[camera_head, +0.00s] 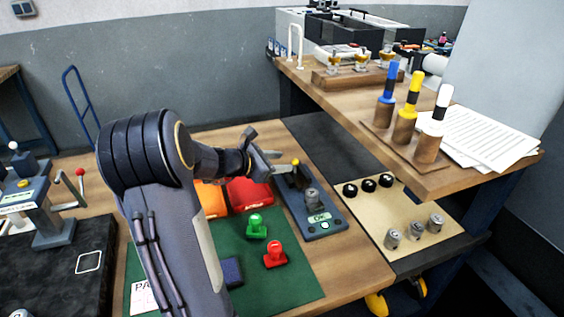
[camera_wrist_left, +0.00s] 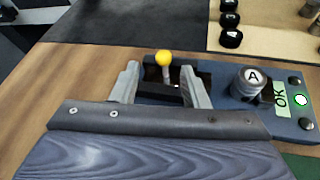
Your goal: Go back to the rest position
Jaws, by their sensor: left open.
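My left arm comes in from the left and reaches over the green mat (camera_head: 300,284) in the head view. My left gripper (camera_head: 276,163) is open and empty near the far end of a blue-grey gauge station (camera_head: 318,228). The station has a yellow-knobbed lever (camera_head: 295,163), a grey cylinder, a green OK display and a round lit button. In the left wrist view the gripper's two fingers (camera_wrist_left: 160,88) stand apart, with the yellow knob (camera_wrist_left: 164,58) showing between them. The cylinder there (camera_wrist_left: 249,82) is marked A and sits on the station. My right gripper is not in view.
Orange and red bins (camera_head: 250,193), a green stamp (camera_head: 256,227) and a red stamp (camera_head: 275,255) are near my arm. A beige board (camera_head: 400,210) holds black and metal cylinders. A raised shelf (camera_head: 480,178) with colored-handled tools stands to the right. A lever press (camera_head: 45,200) stands left.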

